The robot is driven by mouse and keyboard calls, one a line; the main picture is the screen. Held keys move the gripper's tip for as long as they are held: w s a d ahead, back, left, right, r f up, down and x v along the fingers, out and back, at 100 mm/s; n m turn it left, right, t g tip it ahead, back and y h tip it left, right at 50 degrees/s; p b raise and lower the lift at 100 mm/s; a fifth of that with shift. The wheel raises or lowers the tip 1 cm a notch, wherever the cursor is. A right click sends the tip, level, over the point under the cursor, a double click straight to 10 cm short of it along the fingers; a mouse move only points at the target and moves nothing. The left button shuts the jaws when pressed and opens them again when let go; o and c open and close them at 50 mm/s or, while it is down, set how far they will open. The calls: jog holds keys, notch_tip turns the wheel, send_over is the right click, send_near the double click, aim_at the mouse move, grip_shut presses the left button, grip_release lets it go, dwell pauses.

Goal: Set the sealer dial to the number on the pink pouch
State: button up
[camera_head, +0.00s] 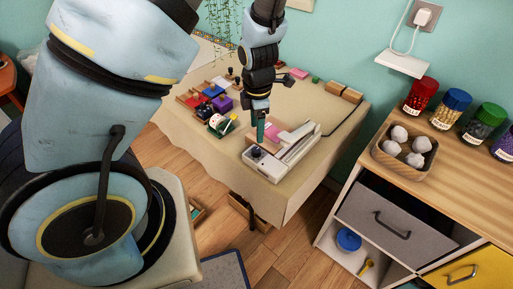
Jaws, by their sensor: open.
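The white sealer (292,153) lies near the front edge of the cloth-covered table. A small dark dial (256,153) sits on its left end. My gripper (260,140) points down just above and behind the dial, with open jaws; whether it touches the dial cannot be told. A pink flat item (279,138), perhaps the pink pouch, lies at the sealer's back side, partly behind my gripper. Another small pink item (299,73) lies farther back. No number can be read on either, and the dial's setting is too small to read.
Red, blue and purple items (212,94) crowd the table (330,92) on the left. Brown blocks (345,92) stand at the back right. A dark cord runs from the sealer. A cabinet (470,165) with jars and a wooden bowl (408,166) stands to the right.

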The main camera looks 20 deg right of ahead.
aim_at(256, 150)
jog(key=f+b, duration=0.2)
jog(key=f, duration=0.7)
jog(key=shift+w, duration=0.2)
grip_shut()
